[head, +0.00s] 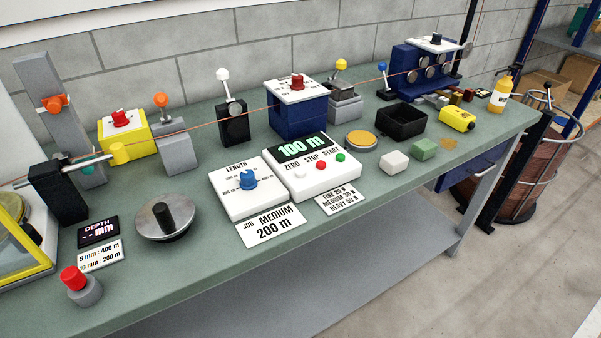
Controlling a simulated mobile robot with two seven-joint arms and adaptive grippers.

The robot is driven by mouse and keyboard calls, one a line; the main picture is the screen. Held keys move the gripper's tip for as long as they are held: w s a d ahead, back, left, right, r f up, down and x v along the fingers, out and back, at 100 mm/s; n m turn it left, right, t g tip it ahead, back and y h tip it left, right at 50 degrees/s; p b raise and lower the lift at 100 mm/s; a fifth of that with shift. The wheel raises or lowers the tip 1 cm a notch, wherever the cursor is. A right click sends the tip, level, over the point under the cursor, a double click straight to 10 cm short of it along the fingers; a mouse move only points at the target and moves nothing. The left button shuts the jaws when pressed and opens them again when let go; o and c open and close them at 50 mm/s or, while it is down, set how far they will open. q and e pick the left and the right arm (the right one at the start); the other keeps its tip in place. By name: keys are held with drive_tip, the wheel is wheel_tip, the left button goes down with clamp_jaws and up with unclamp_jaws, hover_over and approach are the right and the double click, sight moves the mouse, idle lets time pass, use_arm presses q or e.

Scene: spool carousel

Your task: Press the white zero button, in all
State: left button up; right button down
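The white zero button (304,171) sits on a white control box (318,186) near the middle of the bench. It is the leftmost of three buttons, under the printed word ZERO. A red stop button (322,164) and a green start button (340,157) are to its right. The display (302,147) above them reads 100 m in green. Whether the white button is pressed in cannot be told at this size. Neither of my grippers is in the head view.
A white box with a blue LENGTH knob (248,180) adjoins on the left. Behind stands a blue box with a red knob (297,88). Cards (270,226) lie in front. A yellow-topped disc (361,140) and pale blocks (394,161) sit to the right. A thin line runs above the bench.

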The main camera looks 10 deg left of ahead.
use_arm(q)
clamp_jaws()
drive_tip(key=shift+s+a, duration=0.1)
drive_tip(key=shift+a, duration=0.05)
idle(0.9)
